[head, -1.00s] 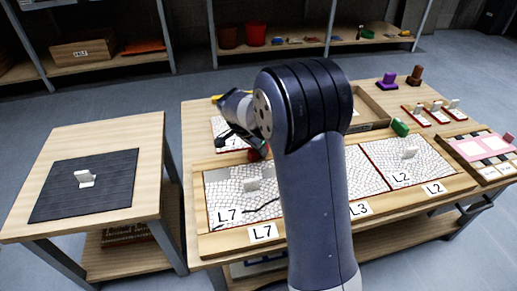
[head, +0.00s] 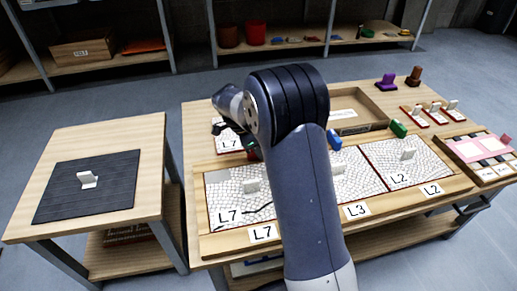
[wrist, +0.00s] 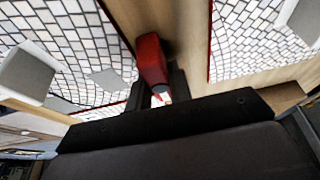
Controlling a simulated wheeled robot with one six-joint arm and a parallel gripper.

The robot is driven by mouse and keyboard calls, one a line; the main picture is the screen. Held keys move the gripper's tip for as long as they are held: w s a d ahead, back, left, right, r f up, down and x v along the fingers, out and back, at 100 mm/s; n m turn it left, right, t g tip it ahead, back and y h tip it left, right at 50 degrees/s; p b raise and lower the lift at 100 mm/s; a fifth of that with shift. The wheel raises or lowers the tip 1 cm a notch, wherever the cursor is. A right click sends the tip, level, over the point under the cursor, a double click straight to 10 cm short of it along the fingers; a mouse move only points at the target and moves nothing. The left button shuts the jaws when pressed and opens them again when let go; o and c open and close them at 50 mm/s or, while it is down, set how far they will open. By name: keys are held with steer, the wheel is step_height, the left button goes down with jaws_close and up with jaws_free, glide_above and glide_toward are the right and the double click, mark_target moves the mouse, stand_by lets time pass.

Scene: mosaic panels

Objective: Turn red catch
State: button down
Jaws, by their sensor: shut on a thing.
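The red catch (wrist: 150,58) shows in the wrist view between two mosaic panels, its upper part standing clear of my fingers. My gripper (wrist: 158,93) is shut on its lower end, one black finger on each side. In the head view my arm covers most of the place where my gripper works, behind the left L7 panel (head: 225,205), and I cannot make out the red catch's pose there. A blue catch (head: 334,140) and a green catch (head: 398,129) stand along the back edge of the other panels.
The L2 panel (head: 385,175) lies at the right, with the L3 panel partly behind my arm. An open wooden tray (head: 372,104) stands behind. A purple stamp-like piece (head: 386,82) stands at the back right. A side table with a dark mat (head: 60,200) is at the left.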

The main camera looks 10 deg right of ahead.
steer(key=c, duration=1.3)
jaws_free()
steer(key=p+v, duration=0.3)
steer(key=v, duration=0.7)
steer(key=shift+a+r+p, duration=0.15)
steer(key=shift+r+p, duration=0.2)
steer(key=shift+r, duration=0.05)
steer(key=b+x, duration=0.3)
steer(key=x, duration=0.7)
steer(key=shift+f+b, duration=0.35)
steer(key=shift+b, duration=0.05)
steer(key=shift+d+f, duration=0.15)
steer(key=shift+d, duration=0.05)
steer(key=shift+n, duration=0.3)
